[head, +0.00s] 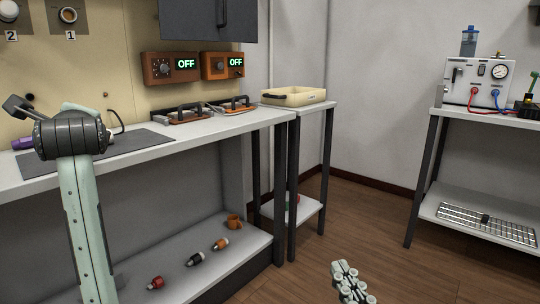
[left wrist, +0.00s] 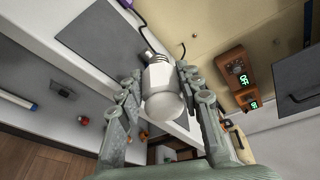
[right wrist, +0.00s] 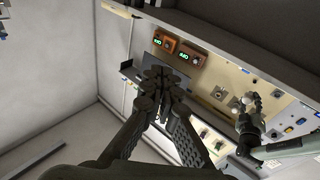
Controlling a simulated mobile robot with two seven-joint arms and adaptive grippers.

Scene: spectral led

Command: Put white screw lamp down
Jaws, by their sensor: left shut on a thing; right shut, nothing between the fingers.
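The white screw lamp (left wrist: 162,95) is between the fingers of my left gripper (left wrist: 160,76) in the left wrist view. Its round glass end faces the camera and its metal screw base points away, towards the bench top. I cannot tell whether it touches anything below. In the head view my left arm stands in front of the bench; the held lamp is hidden there. My right gripper (head: 350,284) is low at the bottom of the head view, away from the bench. In the right wrist view its fingers (right wrist: 160,82) are shut and empty.
The bench (head: 220,126) carries a dark grey mat (head: 125,147). Two orange control boxes (head: 171,67) reading OFF hang on the panel. Several small coloured lamps (head: 196,258) lie on the lower shelf. A beige tray (head: 293,96) sits on a side table. The floor to the right is clear.

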